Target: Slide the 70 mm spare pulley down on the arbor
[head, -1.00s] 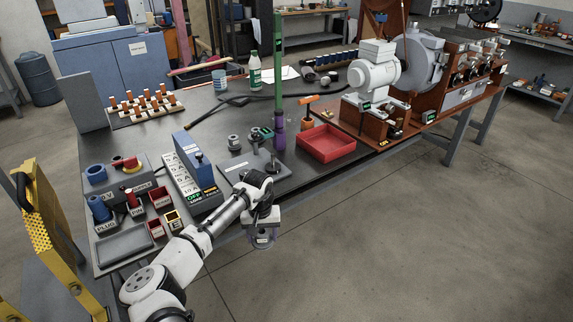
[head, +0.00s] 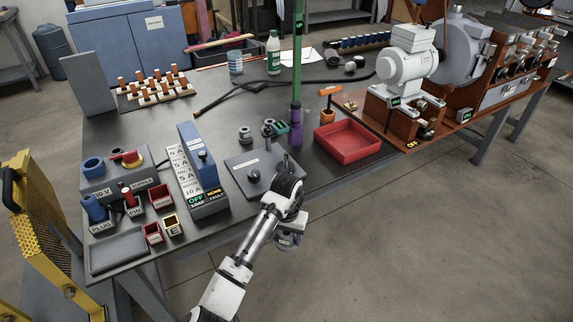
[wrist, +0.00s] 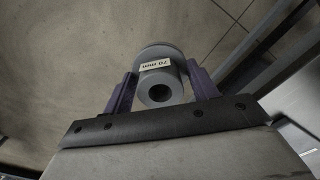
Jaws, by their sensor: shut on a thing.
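The grey 70 mm pulley (wrist: 163,80) is between the purple fingers of my gripper (wrist: 160,92) in the wrist view. Its label and bore face the camera, and the concrete floor lies beyond it. In the head view my gripper (head: 288,240) is past the bench's front edge, over the floor, and the pulley is largely hidden there. A dark plate (head: 236,163) with a white label lies on the bench. A thin upright post (head: 287,160), which looks like the arbor, rises at its right, its foot hidden by my arm. The pulley is apart from it.
A black knob (head: 253,176) sits on the plate. Small grey parts (head: 245,134) stand behind it. A green and purple column (head: 296,100) and a red tray (head: 347,142) stand to the right. A blue switch box (head: 195,165) stands left.

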